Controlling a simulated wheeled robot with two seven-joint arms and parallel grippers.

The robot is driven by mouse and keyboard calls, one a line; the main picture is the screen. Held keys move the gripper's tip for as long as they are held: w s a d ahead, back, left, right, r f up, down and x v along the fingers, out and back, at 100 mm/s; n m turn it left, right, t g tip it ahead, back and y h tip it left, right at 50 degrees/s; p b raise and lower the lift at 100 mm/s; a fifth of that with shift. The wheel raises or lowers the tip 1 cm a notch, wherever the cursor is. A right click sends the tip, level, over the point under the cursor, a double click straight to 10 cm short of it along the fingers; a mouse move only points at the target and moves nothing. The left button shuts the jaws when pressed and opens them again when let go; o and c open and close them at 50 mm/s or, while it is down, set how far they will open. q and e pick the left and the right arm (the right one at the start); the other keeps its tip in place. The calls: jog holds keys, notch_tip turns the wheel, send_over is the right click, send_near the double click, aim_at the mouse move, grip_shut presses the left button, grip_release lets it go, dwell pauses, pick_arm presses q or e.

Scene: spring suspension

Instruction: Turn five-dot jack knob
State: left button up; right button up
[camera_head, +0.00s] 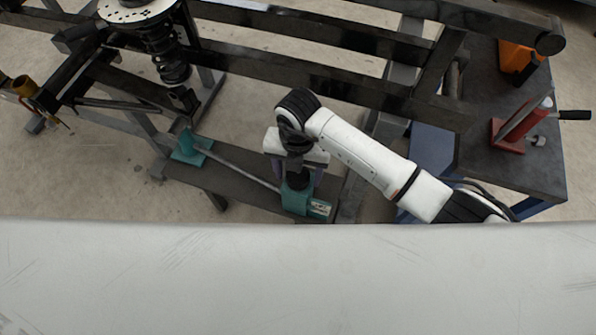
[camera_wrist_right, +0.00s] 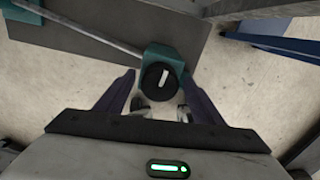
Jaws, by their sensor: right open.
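The teal jack body (camera_head: 294,198) sits at the right end of a dark plate, below my right gripper in the head view. A pale label (camera_head: 320,208) is on its front; its marks are too small to read. The round black knob (camera_wrist_right: 158,78) with a white bar shows in the right wrist view, on the jack body (camera_wrist_right: 160,55). My right gripper (camera_wrist_right: 157,76) is open, one purple finger on each side of the knob. I see gaps beside the knob and cannot tell the remaining distance in depth. My left gripper is not in view.
A grey rod (camera_head: 235,167) runs from the jack to a second teal block (camera_head: 191,148). A dark frame (camera_head: 300,75) crosses behind, with a coil spring strut (camera_head: 165,50) at upper left. A dark bench (camera_head: 485,165) with a red tool (camera_head: 520,125) stands right.

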jog(key=shift+c, duration=0.5)
jog(key=c, duration=1)
jog(key=shift+o, duration=0.2)
jog(key=shift+n, duration=0.3)
